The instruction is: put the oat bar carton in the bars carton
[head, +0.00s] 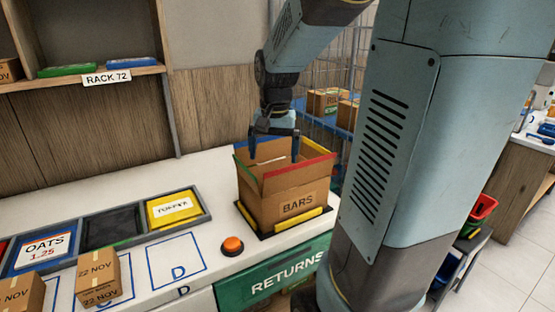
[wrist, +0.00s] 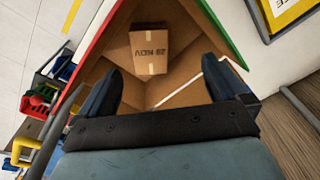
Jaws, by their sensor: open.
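The bars carton (head: 285,205) is an open brown box marked BARS, standing on the counter with its flaps up. My gripper (head: 274,156) points down into its mouth, with its two fingers apart and nothing between them. In the wrist view a small brown carton (wrist: 149,43) with an upside-down date print and a pale tape strip lies inside the bars carton, below the open fingers and apart from them. Its product name is not readable, so I cannot tell from print that it is the oat bar carton. The head view hides it behind the box wall.
An orange button (head: 232,246) is left of the bars carton. Small dated cartons (head: 98,278) stand at the front left, before trays marked OATS (head: 44,250) and in yellow (head: 174,208). A wire cage (head: 340,60) with boxes is behind. A shelf (head: 90,80) is upper left.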

